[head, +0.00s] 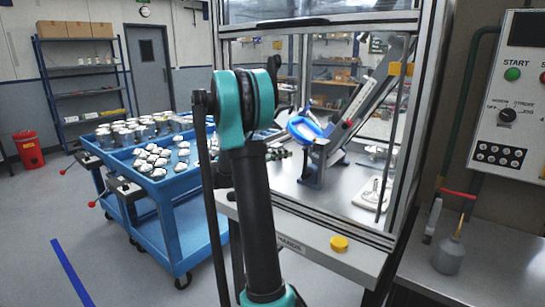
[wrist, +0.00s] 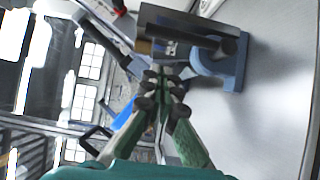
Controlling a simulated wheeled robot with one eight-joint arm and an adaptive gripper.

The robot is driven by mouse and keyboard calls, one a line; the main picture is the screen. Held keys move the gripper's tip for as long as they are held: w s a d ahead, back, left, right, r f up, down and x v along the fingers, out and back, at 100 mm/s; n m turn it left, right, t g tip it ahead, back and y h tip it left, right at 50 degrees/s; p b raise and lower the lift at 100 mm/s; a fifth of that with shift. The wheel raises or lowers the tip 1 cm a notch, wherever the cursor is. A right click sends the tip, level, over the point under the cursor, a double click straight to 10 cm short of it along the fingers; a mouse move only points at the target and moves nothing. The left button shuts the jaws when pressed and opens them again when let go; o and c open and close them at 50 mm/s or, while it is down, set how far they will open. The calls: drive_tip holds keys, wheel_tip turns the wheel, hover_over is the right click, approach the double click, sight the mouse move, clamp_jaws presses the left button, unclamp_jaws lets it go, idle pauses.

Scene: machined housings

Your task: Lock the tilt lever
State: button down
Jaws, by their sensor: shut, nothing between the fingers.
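A tilted grey arm (head: 350,112) with a red mark rises from a blue-grey bracket (head: 318,165) inside the framed machine. A bright blue round part (head: 305,128) sits beside it. I cannot tell for sure which part is the tilt lever. My gripper (head: 282,153) is partly hidden behind my arm, left of the bracket. In the wrist view its green fingers (wrist: 162,76) are shut and empty. Their tips point at a dark cylindrical bar (wrist: 185,46) by a blue-grey bracket (wrist: 222,66). Whether they touch the bar is unclear.
The machine's metal frame posts (head: 412,120) stand close on the right. A yellow button (head: 339,243) is on its front edge. A control box (head: 510,100) and an oil can (head: 449,255) are further right. A blue cart (head: 180,215) with parts stands left.

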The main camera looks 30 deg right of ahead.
drive_tip(key=shift+s+d, duration=0.5)
drive_tip(key=shift+s, duration=0.35)
drive_tip(key=shift+s+d, duration=0.5)
drive_tip(key=shift+s, duration=0.3)
drive_tip(key=shift+s, duration=0.1)
drive_tip(key=shift+s+d+r+m, duration=0.1)
drive_tip(key=shift+s+m, duration=0.05)
drive_tip(key=shift+m, duration=0.15)
drive_tip(key=shift+s+d+r+m+y, duration=0.1)
drive_tip(key=shift+s+d+m+y, duration=0.05)
drive_tip(key=shift+s+m+y, duration=0.3)
drive_tip(key=s+d+f+m+t+y, duration=0.3)
drive_tip(key=s+m+t+y, duration=0.2)
drive_tip(key=s+m, duration=0.3)
drive_tip(key=shift+s+d+t, duration=0.2)
drive_tip(key=shift+d+t, duration=0.1)
drive_tip(key=shift+f, duration=0.2)
drive_tip(key=shift+r, duration=0.1)
